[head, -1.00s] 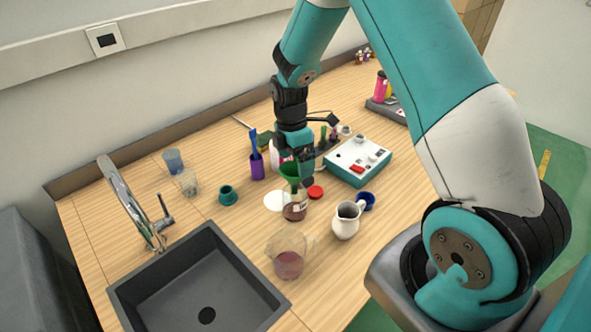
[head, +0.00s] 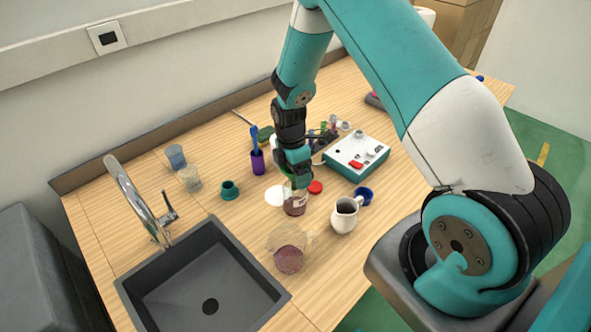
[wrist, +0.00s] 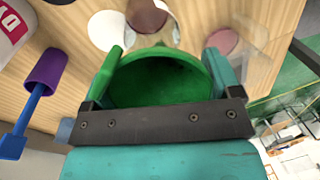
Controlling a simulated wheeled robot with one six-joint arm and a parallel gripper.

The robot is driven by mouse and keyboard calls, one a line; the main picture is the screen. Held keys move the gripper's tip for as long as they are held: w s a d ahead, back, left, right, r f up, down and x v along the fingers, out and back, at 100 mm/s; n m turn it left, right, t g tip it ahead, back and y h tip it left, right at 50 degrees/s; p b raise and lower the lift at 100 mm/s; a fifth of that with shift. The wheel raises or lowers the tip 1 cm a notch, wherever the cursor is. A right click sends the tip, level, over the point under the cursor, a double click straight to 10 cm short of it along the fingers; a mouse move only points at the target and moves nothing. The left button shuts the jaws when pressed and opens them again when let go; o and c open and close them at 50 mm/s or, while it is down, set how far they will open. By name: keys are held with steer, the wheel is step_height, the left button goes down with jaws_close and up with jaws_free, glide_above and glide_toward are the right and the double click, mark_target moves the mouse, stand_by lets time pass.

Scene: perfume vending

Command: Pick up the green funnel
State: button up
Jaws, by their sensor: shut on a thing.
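The green funnel (wrist: 160,82) fills the space between my fingers in the wrist view, its wide mouth facing the camera. My gripper (wrist: 163,78) is shut on its rim, one finger on each side. In the head view my gripper (head: 298,181) is just above a small bottle with dark red liquid (head: 295,204) and hides most of the funnel. I cannot tell whether the funnel's spout is still in the bottle's neck.
A white jug (head: 345,215) and a beaker of reddish liquid (head: 289,258) stand in front. A purple cup with blue tools (head: 257,162) and a green cup (head: 229,190) are left. A white-topped device (head: 357,156) is right. The sink (head: 205,275) is front left.

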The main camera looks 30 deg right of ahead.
step_height(320, 180, up, 19)
steer(key=b, duration=0.5)
steer(key=w+a+f+t+h+b, duration=0.1)
steer(key=w+a+f+b, duration=0.1)
steer(key=w+a+f, duration=0.7)
steer(key=w+a+f+t+h+b, duration=0.1)
steer(key=w+a+f+b, duration=0.1)
steer(key=w+a+f, duration=0.6)
steer(key=shift+s+d+f+b, duration=0.1)
steer(key=shift+d+f+b, duration=0.6)
steer(key=shift+f, duration=1.25)
steer(key=shift+s+d+f+b, duration=0.2)
steer(key=shift+f+b, duration=0.9)
steer(key=shift+f, duration=0.8)
steer(key=shift+s+d+f+b, duration=0.1)
steer(key=shift+d+f+b, duration=0.65)
steer(key=shift+f, duration=1.2)
steer(key=shift+a, duration=0.2)
